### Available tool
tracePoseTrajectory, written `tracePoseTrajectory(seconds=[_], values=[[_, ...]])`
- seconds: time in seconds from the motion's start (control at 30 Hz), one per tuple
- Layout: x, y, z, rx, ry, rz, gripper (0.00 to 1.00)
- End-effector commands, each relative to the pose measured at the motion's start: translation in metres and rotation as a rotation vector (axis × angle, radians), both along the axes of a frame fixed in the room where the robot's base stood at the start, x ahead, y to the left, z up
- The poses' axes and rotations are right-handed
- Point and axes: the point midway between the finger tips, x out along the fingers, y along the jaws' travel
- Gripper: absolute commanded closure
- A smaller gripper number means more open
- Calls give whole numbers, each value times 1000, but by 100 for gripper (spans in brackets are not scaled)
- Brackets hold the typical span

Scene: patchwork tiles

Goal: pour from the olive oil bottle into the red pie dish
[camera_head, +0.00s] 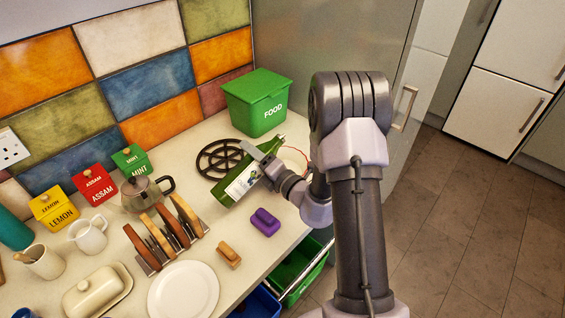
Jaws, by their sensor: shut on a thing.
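The olive oil bottle (232,187) is green with a pale label. My gripper (257,168) is shut on it. The bottle lies slanted in the picture, running from lower left to upper right, and looks tilted over. I cannot tell whether it touches the counter or whether anything flows from it. A pale round dish with a thin red rim (304,154), likely the red pie dish, shows just right of the bottle's upper right end. My arm hides most of it, so its inside cannot be judged.
A black trivet (219,158) lies behind the bottle, and a green food bin (257,102) stands at the back. A purple object (265,222), a toast rack (167,236) and a glass teapot (146,193) are nearby. The counter's front edge has open drawers (298,270) below.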

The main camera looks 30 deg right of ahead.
Motion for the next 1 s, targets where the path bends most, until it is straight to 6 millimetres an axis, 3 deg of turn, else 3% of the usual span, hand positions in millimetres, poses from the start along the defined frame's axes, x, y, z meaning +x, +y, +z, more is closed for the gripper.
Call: tracePoseTrajectory(seconds=[1.0], values=[[0, 2, 1, 59, 15, -1, 100]])
